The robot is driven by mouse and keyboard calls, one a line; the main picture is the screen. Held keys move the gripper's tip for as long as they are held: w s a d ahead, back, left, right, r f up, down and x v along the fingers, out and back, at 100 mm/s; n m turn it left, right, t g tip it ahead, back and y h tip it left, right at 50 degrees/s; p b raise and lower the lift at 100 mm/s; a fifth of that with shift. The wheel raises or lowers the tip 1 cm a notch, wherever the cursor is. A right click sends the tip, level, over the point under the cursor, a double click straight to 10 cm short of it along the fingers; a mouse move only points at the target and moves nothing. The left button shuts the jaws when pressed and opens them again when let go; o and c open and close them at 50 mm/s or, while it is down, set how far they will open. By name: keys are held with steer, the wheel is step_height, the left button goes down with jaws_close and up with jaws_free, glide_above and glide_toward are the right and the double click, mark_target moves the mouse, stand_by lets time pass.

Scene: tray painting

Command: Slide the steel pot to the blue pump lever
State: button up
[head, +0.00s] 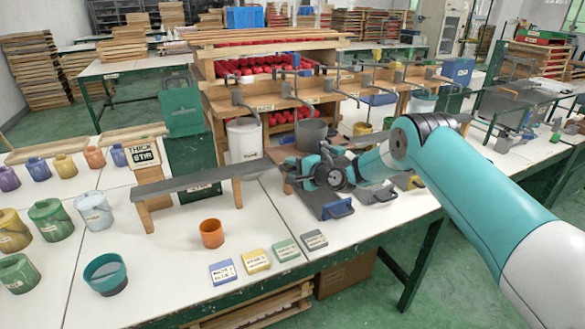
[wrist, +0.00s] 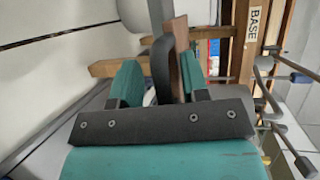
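The grey steel pot (head: 311,135) stands upright at the front of the wooden rack, in the middle of the head view. My gripper (head: 291,167) is low in front of it, partly hidden by my wrist. In the wrist view, my gripper's two teal fingers (wrist: 160,82) are apart. A dark upright bar or handle (wrist: 160,65) stands between them, with a visible gap on its left; whether it belongs to the pot I cannot tell.
A white bucket (head: 243,139) stands left of the pot. A long grey board (head: 205,178) on wooden legs lies to the left. A blue handle (head: 338,209) is at the table front. An orange cup (head: 212,233) and several small colour cards stand nearer.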

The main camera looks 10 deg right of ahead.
steer(key=shift+r, duration=0.15)
steer(key=b+v, duration=0.3)
steer(key=v, duration=1.4)
steer(key=shift+s, duration=0.25)
steer(key=shift+d, duration=0.1)
steer(key=s+a+r+n+g, duration=0.8)
steer(key=s+a+r+n, duration=0.3)
steer(key=s+a, duration=0.3)
steer(key=s+d+r+n+g+h, duration=0.1)
steer(key=s+n, duration=0.3)
steer(key=s, duration=0.8)
steer(key=s+d+r+n+g+h, duration=0.2)
steer(key=s+n+g+h, duration=0.1)
steer(key=s, duration=0.9)
steer(key=shift+s+d+r+n+h, duration=0.3)
steer(key=shift+n+h, duration=0.1)
steer(key=shift+h, duration=0.2)
